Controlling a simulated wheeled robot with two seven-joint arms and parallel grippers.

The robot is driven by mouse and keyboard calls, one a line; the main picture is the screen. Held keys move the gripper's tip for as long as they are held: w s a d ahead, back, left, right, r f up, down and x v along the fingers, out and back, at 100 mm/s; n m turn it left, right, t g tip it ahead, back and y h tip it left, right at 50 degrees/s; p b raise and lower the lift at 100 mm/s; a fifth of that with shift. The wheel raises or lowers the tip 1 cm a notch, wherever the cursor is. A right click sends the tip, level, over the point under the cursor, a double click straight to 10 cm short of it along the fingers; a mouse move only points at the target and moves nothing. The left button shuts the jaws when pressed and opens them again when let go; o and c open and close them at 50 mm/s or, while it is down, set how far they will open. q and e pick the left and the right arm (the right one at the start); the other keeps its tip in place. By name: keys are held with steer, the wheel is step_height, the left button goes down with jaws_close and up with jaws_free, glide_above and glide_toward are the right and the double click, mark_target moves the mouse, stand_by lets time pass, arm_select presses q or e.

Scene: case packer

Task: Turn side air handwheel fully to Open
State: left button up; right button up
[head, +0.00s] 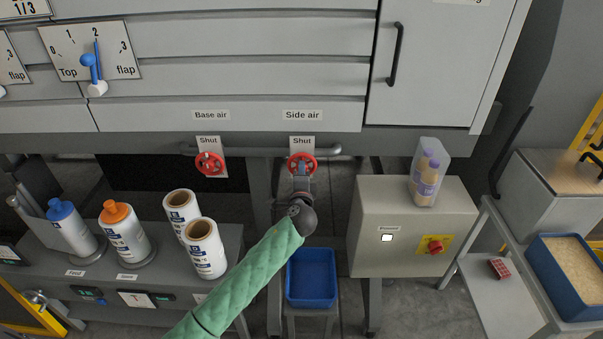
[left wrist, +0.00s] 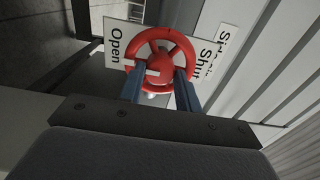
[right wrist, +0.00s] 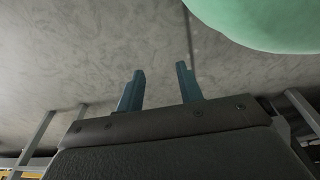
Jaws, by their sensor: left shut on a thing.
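The red side air handwheel (head: 301,161) is mounted under the "Side air" label (head: 302,115), in front of a plate reading "Shut" at its top. In the left wrist view the red handwheel (left wrist: 162,45) shows close up, with "Open" on one side of the plate and "Shut" on the other. My left gripper (head: 301,174) reaches up to it from below. Its blue fingers (left wrist: 162,75) are shut on the wheel, at the hub and lower rim. My right gripper (right wrist: 158,80) is open and empty in the right wrist view, over grey floor.
A similar red base air handwheel (head: 210,163) sits to the left. A grey pipe (head: 255,150) runs behind both. A grey box (head: 405,225) with a clear bottle pack (head: 428,172) stands to the right. A blue bin (head: 312,278) is below.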

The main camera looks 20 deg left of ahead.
steer(key=shift+d, duration=0.1)
arm_select(q)
steer(key=o, duration=1)
steer(key=shift+c, duration=0.2)
arm_select(e)
steer(key=shift+w, duration=0.1)
arm_select(q)
steer(key=shift+s+f, duration=0.1)
arm_select(e)
steer(key=shift+f, duration=0.1)
arm_select(q)
steer(key=b+v, duration=0.3)
steer(key=v, duration=0.4)
steer(key=shift+s+d, duration=0.2)
steer(key=shift+s, duration=0.1)
arm_select(e)
steer(key=w+a+r, duration=0.3)
steer(key=r, duration=0.2)
steer(key=shift+w, duration=0.35)
steer(key=shift+d, duration=0.1)
